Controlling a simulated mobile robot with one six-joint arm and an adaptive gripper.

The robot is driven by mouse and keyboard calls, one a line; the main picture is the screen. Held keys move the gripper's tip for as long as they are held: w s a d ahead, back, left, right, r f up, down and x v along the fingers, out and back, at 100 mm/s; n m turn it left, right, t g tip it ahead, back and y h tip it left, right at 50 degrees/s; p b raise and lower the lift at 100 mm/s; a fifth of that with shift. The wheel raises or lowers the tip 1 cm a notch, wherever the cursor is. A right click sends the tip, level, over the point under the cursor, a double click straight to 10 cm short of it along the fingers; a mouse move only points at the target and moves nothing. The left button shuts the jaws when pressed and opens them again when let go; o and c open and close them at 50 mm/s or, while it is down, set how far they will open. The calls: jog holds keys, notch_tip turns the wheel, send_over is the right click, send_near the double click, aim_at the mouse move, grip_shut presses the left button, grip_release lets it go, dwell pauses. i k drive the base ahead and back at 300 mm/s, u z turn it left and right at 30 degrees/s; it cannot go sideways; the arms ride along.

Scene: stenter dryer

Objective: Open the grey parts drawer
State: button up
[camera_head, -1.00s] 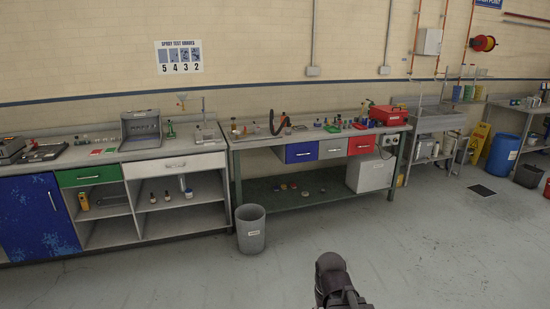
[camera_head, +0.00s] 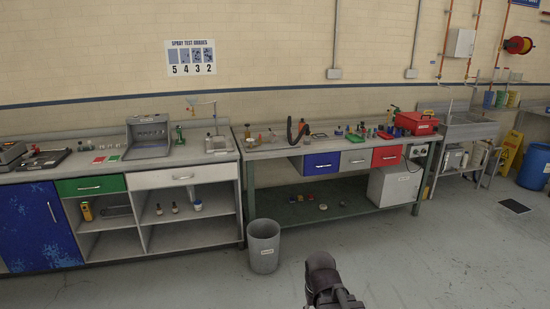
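The grey parts drawer (camera_head: 354,160) is under the green-framed workbench (camera_head: 258,154), between a blue drawer (camera_head: 320,163) and a red drawer (camera_head: 386,157). It looks shut, its front about level with its neighbours. A small handle shows on its face. A dark part of my arm (camera_head: 326,280) shows at the bottom of the head view, on the near side of the bench and well away from the drawer. My gripper's fingers cannot be made out, so I cannot tell whether it is open or shut.
A grey bin (camera_head: 263,248) stands on the floor before the bench's left leg. A pale box (camera_head: 394,186) sits on the lower shelf at right. A red toolbox (camera_head: 417,122) and small parts cover the benchtop. Open floor lies in front.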

aim_at(353, 160)
jog(key=z, duration=0.05)
jog(key=i, duration=1.55)
jog(key=z, duration=0.25)
jog(key=i, duration=0.8)
jog(key=z, duration=0.65)
jog(key=i, duration=1.3)
jog(key=z, duration=0.5)
